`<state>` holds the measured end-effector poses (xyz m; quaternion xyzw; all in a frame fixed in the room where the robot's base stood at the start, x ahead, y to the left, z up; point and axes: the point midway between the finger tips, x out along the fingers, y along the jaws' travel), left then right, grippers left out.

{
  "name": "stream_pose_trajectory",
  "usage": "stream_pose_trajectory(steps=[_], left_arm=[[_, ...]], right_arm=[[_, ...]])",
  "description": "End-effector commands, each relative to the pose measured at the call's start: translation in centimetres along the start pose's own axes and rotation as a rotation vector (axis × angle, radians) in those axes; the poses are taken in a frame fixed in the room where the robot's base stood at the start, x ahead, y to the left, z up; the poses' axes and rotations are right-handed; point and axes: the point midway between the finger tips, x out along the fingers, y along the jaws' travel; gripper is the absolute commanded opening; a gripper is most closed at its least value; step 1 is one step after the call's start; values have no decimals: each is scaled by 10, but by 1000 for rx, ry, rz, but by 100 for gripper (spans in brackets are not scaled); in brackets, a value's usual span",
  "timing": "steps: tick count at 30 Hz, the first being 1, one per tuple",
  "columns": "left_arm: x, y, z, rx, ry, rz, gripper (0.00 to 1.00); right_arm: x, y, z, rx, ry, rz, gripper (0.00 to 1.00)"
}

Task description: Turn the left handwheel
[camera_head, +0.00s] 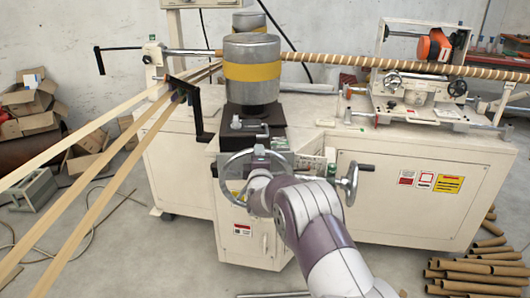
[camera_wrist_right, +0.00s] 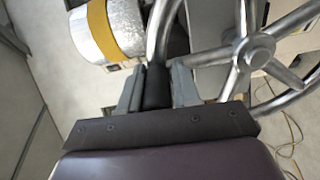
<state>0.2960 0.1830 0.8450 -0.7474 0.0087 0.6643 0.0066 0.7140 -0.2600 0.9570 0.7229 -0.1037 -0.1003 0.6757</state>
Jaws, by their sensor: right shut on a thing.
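The left handwheel (camera_head: 224,166) is a grey metal wheel on the front of the white machine, below the grey cylinder. My right gripper (camera_head: 260,158) reaches it from the front and covers part of it. In the right wrist view, the handwheel's hub and spokes (camera_wrist_right: 257,50) show at the upper right. There my right gripper (camera_wrist_right: 156,85) has its grey fingers on both sides of a black handle (camera_wrist_right: 155,92) at the wheel's rim and is shut on it. My left gripper is not in view.
A second handwheel (camera_head: 350,183) sticks out close to the right of my forearm. A grey cylinder with a yellow band (camera_head: 252,72) stands above. Paper strips (camera_head: 95,195) run in from the left. Cardboard tubes (camera_head: 475,270) lie on the floor at the right.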

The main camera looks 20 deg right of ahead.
Motion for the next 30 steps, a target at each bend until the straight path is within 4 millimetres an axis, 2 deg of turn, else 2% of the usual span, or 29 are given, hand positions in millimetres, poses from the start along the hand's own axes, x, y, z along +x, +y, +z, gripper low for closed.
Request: stream_pose_trajectory(steps=[1,21,22,23,30], left_arm=[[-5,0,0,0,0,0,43],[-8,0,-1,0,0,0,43],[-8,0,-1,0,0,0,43],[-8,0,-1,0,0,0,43],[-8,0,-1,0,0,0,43]], right_arm=[[1,12,-4,-13,3,19,0],[2,12,-10,-64,3,25,0],[2,12,-10,-64,3,25,41],[2,11,-10,-64,3,25,51],[1,6,-9,-65,3,14,52]])
